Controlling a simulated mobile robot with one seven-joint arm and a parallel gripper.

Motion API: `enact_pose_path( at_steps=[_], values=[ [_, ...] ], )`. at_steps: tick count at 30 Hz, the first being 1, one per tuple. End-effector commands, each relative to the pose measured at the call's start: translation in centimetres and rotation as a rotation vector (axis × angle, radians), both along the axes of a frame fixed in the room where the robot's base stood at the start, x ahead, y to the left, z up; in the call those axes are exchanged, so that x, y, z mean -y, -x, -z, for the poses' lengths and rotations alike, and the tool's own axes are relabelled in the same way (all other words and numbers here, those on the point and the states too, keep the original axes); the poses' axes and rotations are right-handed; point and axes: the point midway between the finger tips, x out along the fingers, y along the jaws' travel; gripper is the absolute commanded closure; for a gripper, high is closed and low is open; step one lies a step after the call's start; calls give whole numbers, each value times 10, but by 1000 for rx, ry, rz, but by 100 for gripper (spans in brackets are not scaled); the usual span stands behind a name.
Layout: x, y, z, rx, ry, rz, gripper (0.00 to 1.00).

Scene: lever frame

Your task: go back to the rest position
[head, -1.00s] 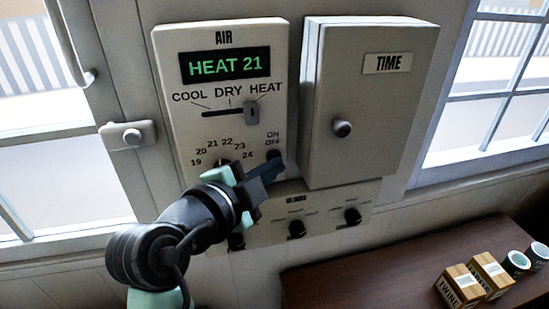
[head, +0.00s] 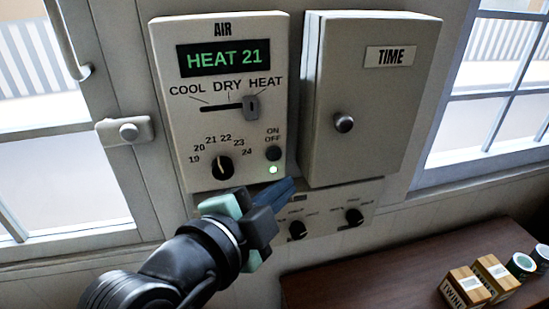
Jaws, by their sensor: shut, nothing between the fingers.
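My gripper (head: 288,187) is shut and empty. It hangs in front of the wall just below the lower right corner of the AIR panel (head: 184,130), and its arm comes up from the bottom left. The panel display (head: 218,59) reads HEAT 21 in green. The mode slider (head: 251,107) stands at HEAT. The temperature dial (head: 219,168) is in full view, its mark pointing up near 21.
A closed box marked TIME (head: 375,120) with a round knob (head: 344,123) juts out at the right. A lower panel with knobs (head: 354,217) is partly hidden by my gripper. A dark table (head: 370,275) at the lower right bears small boxes (head: 495,270) and cans (head: 521,264).

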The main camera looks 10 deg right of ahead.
Motion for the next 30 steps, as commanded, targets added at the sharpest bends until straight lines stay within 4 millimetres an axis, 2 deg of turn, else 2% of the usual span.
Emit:
enact_pose_path(
  at_steps=[4, 13, 17, 20, 24, 26, 30],
  values=[
    [0, 8, 0, 0, 1, -2, 100],
    [0, 8, 0, -1, 1, 0, 100],
    [-4, 0, -16, 6, 56, -71, 100],
    [-14, -11, -48, 25, 177, -194, 100],
    [-37, -18, -116, 108, 454, -376, 100],
    [-47, -14, -148, 158, 590, -424, 100],
    [-70, 13, -217, 295, 905, -458, 100]
  ],
)
